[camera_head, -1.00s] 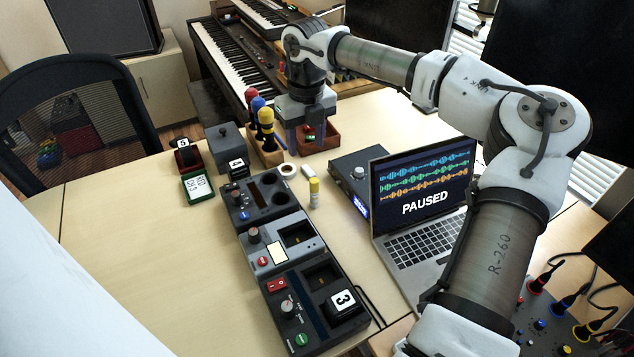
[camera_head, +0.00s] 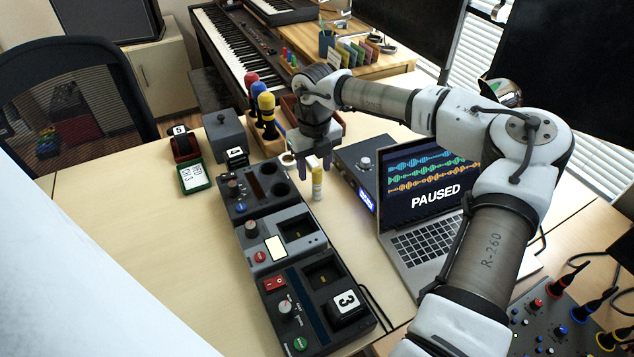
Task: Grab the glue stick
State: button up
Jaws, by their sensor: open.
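The fingertips look close above or behind the yellow cap; I cannot tell the exact depth. The glue stick still stands on the table.
A black control box (camera_head: 355,170) and an open laptop (camera_head: 425,240) stand to the right. The row of modules (camera_head: 290,240) lies to the left and front. A wooden holder (camera_head: 266,146) with colored-top tools stands behind left.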

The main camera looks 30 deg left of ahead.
aim_at(317, 179)
jog(key=f, duration=0.2)
jog(key=f+p, duration=0.1)
jog(key=f, duration=0.2)
jog(key=shift+w+d+p, duration=0.15)
jog(key=shift+d+p, duration=0.05)
jog(key=shift+p, duration=0.1)
grip_shut()
jog(key=shift+r, duration=0.1)
